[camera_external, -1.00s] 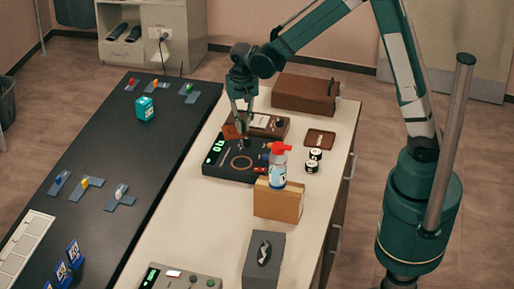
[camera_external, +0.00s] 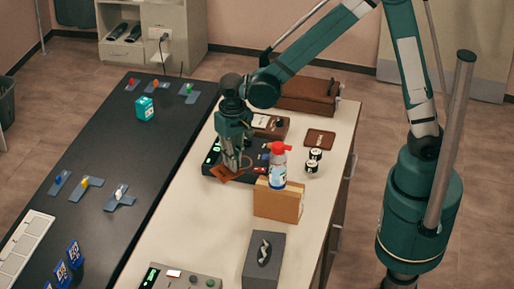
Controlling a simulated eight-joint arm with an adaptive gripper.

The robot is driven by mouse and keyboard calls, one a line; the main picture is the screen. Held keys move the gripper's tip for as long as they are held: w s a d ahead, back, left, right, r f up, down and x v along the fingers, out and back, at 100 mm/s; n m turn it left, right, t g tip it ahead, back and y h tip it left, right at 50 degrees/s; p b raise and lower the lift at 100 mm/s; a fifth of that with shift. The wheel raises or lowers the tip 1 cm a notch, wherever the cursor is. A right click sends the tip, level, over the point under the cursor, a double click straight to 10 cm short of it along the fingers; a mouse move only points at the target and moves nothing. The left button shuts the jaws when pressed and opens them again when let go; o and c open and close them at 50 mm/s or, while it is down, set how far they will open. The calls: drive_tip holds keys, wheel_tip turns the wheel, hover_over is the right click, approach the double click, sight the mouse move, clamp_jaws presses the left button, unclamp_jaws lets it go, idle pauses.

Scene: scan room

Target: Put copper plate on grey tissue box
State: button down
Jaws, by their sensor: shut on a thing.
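My gripper (camera_external: 232,166) is shut on the copper plate (camera_external: 226,175), a thin orange-brown square. It holds the plate tilted, over the front left part of the black device with the green display. The gripper hides part of that device.
A spray bottle with a red top (camera_external: 279,165) stands by a tan box (camera_external: 278,202), between my gripper and the tissue box on the right. Black-and-white cylinders (camera_external: 312,161) and a brown tray (camera_external: 320,137) lie right. A grey control panel (camera_external: 180,279) is in front. The table's left middle (camera_external: 200,222) is clear.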

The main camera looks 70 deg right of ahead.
drive_tip(key=s+a+r+n, duration=0.15)
drive_tip(key=s+a, duration=0.25)
drive_tip(key=a, duration=0.4)
drive_tip(key=s+a+n, duration=0.2)
drive_tip(key=s+a, duration=0.3)
drive_tip(key=a, duration=0.3)
drive_tip(key=n+p, duration=0.1)
drive_tip(key=n, duration=0.3)
hover_over(267, 247)
drive_tip(key=shift+r, duration=0.45)
drive_tip(key=shift+f, duration=0.1)
drive_tip(key=shift+f, duration=2.8)
drive_tip(key=shift+f, duration=0.1)
drive_tip(key=shift+f+b, duration=0.3)
drive_tip(key=shift+f, duration=1.7)
drive_tip(key=shift+f, duration=0.15)
drive_tip(key=c, duration=2.5)
unclamp_jaws()
drive_tip(key=shift+o, duration=0.2)
